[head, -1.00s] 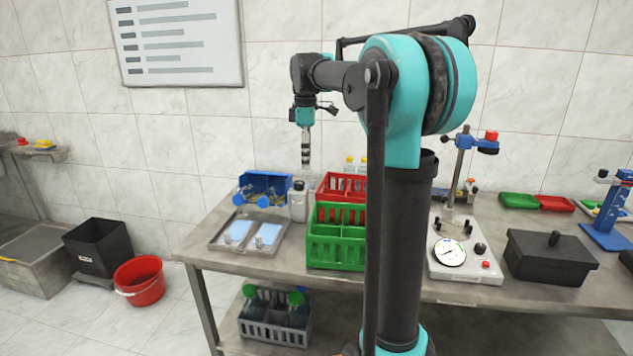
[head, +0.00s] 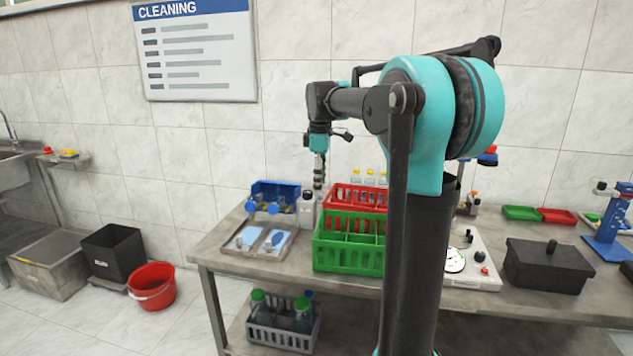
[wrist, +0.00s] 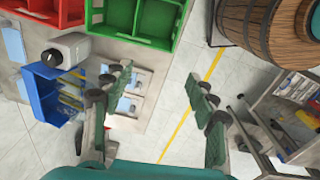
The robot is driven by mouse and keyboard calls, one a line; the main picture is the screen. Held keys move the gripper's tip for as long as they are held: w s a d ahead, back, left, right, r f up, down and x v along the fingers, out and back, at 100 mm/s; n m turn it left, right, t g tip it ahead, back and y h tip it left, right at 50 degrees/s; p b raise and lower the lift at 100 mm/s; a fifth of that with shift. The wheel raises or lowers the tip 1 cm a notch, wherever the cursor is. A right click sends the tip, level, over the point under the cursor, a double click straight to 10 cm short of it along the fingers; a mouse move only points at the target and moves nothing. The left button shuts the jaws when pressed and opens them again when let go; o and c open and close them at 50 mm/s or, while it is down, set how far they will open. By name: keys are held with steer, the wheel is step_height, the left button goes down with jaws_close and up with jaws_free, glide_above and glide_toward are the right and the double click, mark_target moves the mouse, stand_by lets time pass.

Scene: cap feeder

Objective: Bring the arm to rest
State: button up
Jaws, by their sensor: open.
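My arm stands in the right half of the head view, its upper link bent over to the left. My gripper (head: 319,172) hangs down from its end, above the rear of the table beside the red crate (head: 352,198). In the wrist view my gripper (wrist: 162,97) has its two green, ribbed fingers spread wide apart. Nothing is between them, only floor with a yellow line and part of the table further below.
A red bucket (head: 152,286) stands on the floor. A wooden barrel (wrist: 262,25) shows in the wrist view.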

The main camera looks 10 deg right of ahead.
steer(key=s+d+f+m+t, duration=0.2)
steer(key=s+f+m, duration=0.5)
steer(key=s+f, duration=0.6)
steer(key=s+d+f+m+t, duration=0.1)
steer(key=s+f+m, duration=0.6)
steer(key=s+f, duration=0.6)
steer(key=shift+s+d+f+m+t, duration=0.25)
steer(key=shift+d+f+m+t, duration=0.05)
steer(key=shift+d+f+t, duration=0.15)
